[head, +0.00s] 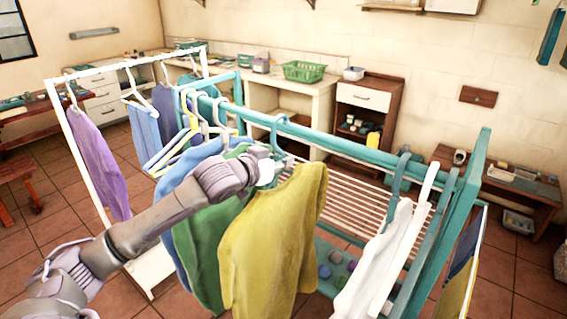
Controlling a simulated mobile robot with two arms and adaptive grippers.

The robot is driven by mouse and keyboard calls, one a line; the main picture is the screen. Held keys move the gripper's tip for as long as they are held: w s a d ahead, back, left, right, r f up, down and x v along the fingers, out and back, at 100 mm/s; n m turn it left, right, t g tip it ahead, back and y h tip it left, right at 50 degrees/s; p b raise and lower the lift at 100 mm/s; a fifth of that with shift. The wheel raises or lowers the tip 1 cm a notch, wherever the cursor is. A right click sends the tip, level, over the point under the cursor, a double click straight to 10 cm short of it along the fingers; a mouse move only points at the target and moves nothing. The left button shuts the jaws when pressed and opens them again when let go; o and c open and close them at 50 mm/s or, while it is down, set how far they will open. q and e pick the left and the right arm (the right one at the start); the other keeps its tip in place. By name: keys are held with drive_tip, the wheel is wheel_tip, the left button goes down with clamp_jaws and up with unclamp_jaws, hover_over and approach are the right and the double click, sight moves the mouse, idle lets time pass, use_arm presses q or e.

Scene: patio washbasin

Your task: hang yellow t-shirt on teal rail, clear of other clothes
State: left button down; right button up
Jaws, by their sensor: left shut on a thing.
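The yellow t-shirt (275,235) hangs upright in the middle of the head view, below the teal rail (340,145). A teal hanger hook (281,121) rises above the shirt and curves at the rail; whether it bears the shirt's weight cannot be told. My left gripper (268,170) is shut on the hanger by the shirt's collar; its fingertips are partly hidden. A green garment (207,230) and a light blue one (183,205) hang just left of the yellow shirt, and it overlaps the green one in view. My right gripper is not in view.
White clothing (375,260) hangs on the rail's right part, with bare rail between it and the yellow shirt. Several empty hangers (190,130) crowd the left. A white rack (75,150) with a purple garment (97,165) stands further left.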

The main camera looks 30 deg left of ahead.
use_arm(q)
drive_tip(key=shift+w+r, duration=0.1)
drive_tip(key=shift+w, duration=0.2)
drive_tip(key=shift+s+r, duration=0.1)
drive_tip(key=shift+s, duration=0.05)
drive_tip(key=shift+s, duration=0.1)
drive_tip(key=shift+w+d+r+p, duration=0.15)
drive_tip(key=shift+w+p, duration=0.5)
drive_tip(key=shift+w, duration=0.4)
drive_tip(key=shift+w+p, duration=0.6)
drive_tip(key=shift+w, duration=0.7)
drive_tip(key=shift+f, duration=0.4)
drive_tip(key=shift+f+b, duration=0.7)
drive_tip(key=shift+f, duration=0.35)
